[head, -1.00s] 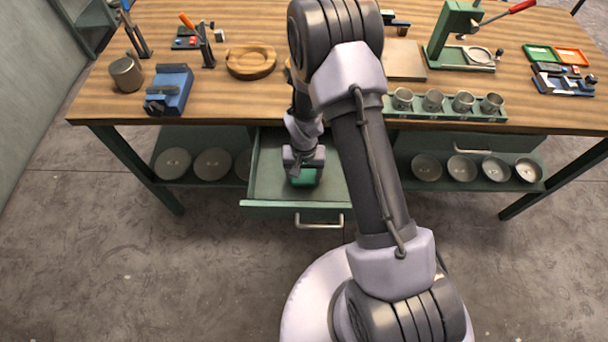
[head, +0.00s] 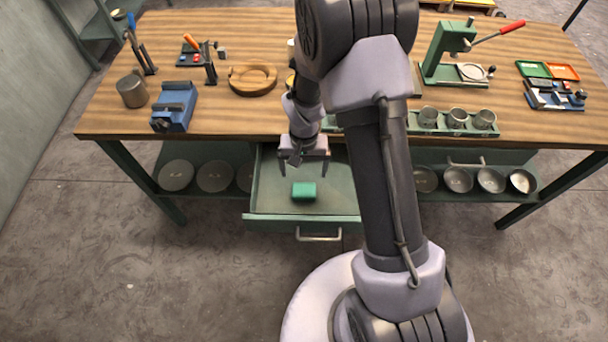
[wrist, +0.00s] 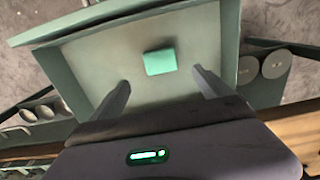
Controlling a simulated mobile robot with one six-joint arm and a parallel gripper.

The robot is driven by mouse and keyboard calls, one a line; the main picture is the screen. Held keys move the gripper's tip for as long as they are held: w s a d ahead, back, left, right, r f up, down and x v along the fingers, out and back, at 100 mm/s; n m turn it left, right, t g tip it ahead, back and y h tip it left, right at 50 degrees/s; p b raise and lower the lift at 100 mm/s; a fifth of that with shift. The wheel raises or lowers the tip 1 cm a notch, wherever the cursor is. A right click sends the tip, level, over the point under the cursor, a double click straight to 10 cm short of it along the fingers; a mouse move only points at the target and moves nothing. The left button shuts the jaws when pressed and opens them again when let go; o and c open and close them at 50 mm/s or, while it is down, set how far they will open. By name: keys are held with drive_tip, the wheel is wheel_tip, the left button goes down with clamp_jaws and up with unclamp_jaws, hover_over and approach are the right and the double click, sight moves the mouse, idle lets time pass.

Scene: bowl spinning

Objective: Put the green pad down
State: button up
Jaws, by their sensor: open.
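The green pad (head: 303,191) lies flat on the floor of the open drawer (head: 264,190), with bare drawer floor around it. In the wrist view the pad (wrist: 160,61) sits ahead of my gripper, a little beyond the fingertips and between their lines. My gripper (head: 304,172) is open and empty, above the drawer and behind the pad, apart from it. In the wrist view both fingers (wrist: 160,78) are spread wide with nothing between them.
Round metal dishes (head: 214,177) rest on the shelf below. The floor in front is clear.

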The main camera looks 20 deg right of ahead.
drive_tip(key=s+a+r+t, duration=0.1)
drive_tip(key=s+r, duration=0.1)
drive_tip(key=r, duration=0.9)
drive_tip(key=s+r+t, duration=0.2)
drive_tip(key=s+r, duration=0.1)
drive_tip(key=r, duration=0.7)
drive_tip(key=s+a+r+t+y, duration=0.2)
drive_tip(key=s+a+r, duration=0.1)
drive_tip(key=s+r, duration=0.7)
drive_tip(key=s, duration=0.4)
drive_tip(key=shift+r+m+t, duration=0.25)
drive_tip(key=shift+m+t, duration=0.15)
drive_tip(key=shift+f, duration=0.1)
wheel_tip(320, 180, down, 6)
drive_tip(key=b, duration=0.6)
drive_tip(key=shift+f+b, duration=0.15)
drive_tip(key=shift+b, duration=0.15)
drive_tip(key=shift+c, duration=0.2)
